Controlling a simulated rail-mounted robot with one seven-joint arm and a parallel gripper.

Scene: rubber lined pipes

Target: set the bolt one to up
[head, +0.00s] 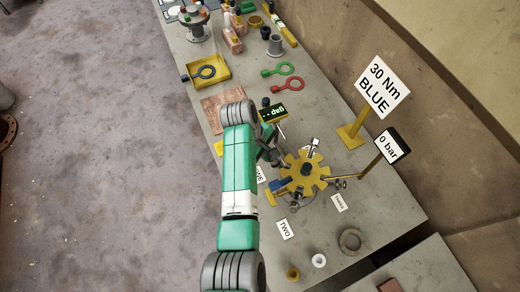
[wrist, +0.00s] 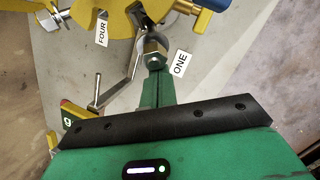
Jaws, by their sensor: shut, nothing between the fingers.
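In the wrist view, bolt one (wrist: 153,56) is a metal bolt with a hex nut, at the edge of the yellow notched flange (wrist: 92,14), beside the label ONE (wrist: 180,64). My gripper (wrist: 156,78) is shut and empty, its green fingers pointing at the bolt with the tips close to the nut. I cannot tell whether they touch. In the head view, my gripper (head: 270,157) is at the left side of the yellow flange (head: 304,172), and my arm hides much of bolt one.
A blue-handled part (head: 280,184) sits by the flange; its blue handle also shows in the wrist view (wrist: 208,17). A silver lever (wrist: 120,88) lies left of my fingers. The gap display (head: 272,113), 0 bar gauge (head: 393,146) and torque sign (head: 382,88) stand around the flange.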

